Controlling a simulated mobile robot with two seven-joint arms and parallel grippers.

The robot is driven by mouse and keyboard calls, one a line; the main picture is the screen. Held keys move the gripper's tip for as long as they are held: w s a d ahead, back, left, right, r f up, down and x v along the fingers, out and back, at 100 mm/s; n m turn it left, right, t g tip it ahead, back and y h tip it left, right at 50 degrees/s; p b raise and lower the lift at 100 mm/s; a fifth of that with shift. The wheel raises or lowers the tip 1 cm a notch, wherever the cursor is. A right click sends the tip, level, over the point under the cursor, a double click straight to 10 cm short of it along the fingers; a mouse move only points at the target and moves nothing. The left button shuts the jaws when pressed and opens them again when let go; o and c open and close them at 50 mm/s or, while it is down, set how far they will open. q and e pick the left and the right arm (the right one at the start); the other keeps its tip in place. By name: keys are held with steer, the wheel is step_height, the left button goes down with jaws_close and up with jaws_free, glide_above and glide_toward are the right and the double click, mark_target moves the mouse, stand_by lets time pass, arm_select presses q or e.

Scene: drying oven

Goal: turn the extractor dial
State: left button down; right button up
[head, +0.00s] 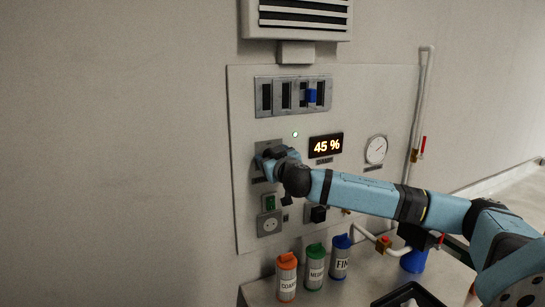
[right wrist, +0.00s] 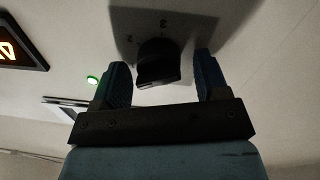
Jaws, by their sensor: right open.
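A black dial (right wrist: 158,62) on a grey plate with small marks shows in the right wrist view; I take it for the extractor dial, though I cannot read a name there. My right gripper (right wrist: 160,72) is open, with one blue finger on each side of the dial. A gap shows between the dial and each finger. In the head view my right gripper (head: 272,158) is at the panel's left side and hides the dial. Part of the grey plate (head: 258,172) shows beside it. My left gripper is not in view.
The wall panel (head: 245,110) carries a slider block (head: 293,95), a lit "45 %" display (head: 326,145), a green lamp (head: 295,134), a gauge (head: 376,149) and a socket (head: 269,224). Orange (head: 287,278), green (head: 315,267) and blue (head: 340,257) capped canisters stand below.

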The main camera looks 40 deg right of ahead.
steer(key=c, duration=0.9)
steer(key=shift+f+n, duration=0.1)
steer(key=shift+n, duration=0.3)
steer(key=shift+a+n+b, duration=0.1)
steer(key=shift+n+b, duration=0.2)
steer(key=shift+n, duration=0.8)
steer(key=n, duration=0.3)
steer(key=shift+f+n, duration=0.1)
steer(key=shift+n, duration=0.3)
steer(key=n+p, duration=0.1)
steer(key=n, duration=0.2)
steer(key=shift+a+n+t, duration=0.1)
steer(key=shift+n+t, duration=0.2)
steer(key=shift+n, duration=0.1)
steer(key=shift+f+n, duration=0.15)
steer(key=shift+n, duration=0.85)
